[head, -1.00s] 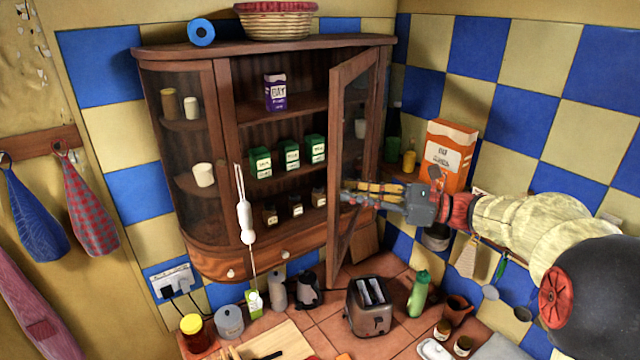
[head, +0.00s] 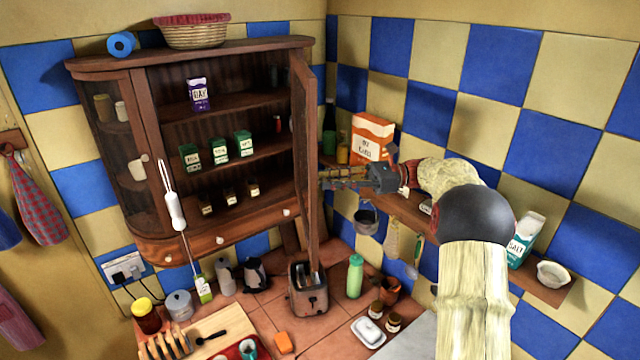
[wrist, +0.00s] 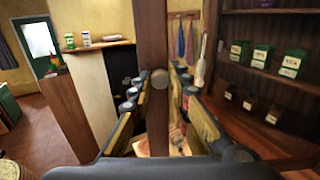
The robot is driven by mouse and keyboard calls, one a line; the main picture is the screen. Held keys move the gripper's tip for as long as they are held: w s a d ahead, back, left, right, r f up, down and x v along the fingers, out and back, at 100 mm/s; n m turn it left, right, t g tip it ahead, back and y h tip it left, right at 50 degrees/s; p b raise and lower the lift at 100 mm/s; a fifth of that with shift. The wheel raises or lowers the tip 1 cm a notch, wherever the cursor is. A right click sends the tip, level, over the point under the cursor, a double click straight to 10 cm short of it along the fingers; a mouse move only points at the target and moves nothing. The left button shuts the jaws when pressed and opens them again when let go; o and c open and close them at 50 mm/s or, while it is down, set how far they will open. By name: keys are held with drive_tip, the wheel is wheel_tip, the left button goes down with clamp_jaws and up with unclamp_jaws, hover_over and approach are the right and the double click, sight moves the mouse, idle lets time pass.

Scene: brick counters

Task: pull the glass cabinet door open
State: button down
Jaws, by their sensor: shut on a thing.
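The glass cabinet door (head: 308,150) belongs to the brown wooden wall cabinet (head: 190,47) and stands swung well out from the front, seen almost edge-on in the head view. My gripper (head: 326,178) is at the door's outer side, around mid-height. In the wrist view the door's wooden frame (wrist: 153,125) runs upright between my two fingers (wrist: 160,108), with a round knob (wrist: 160,79) on it. My gripper is shut on the door; the exact contact of the fingertips is partly hidden.
The open cabinet shows a purple box (head: 198,94) and green tins (head: 219,150). A toaster (head: 308,290) and green bottle (head: 355,276) stand on the counter below the door. An orange box (head: 372,136) stands on the wall shelf (head: 405,208) behind my gripper.

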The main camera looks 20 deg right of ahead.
drive_tip(key=shift+d, duration=0.25)
drive_tip(key=shift+r, duration=0.1)
drive_tip(key=c, duration=1.7)
unclamp_jaws()
drive_tip(key=shift+o, duration=0.2)
drive_tip(key=w+v, duration=0.1)
drive_tip(key=v, duration=0.5)
drive_tip(key=shift+s, duration=0.3)
drive_tip(key=shift+s+d, duration=0.25)
drive_tip(key=shift+d, duration=0.4)
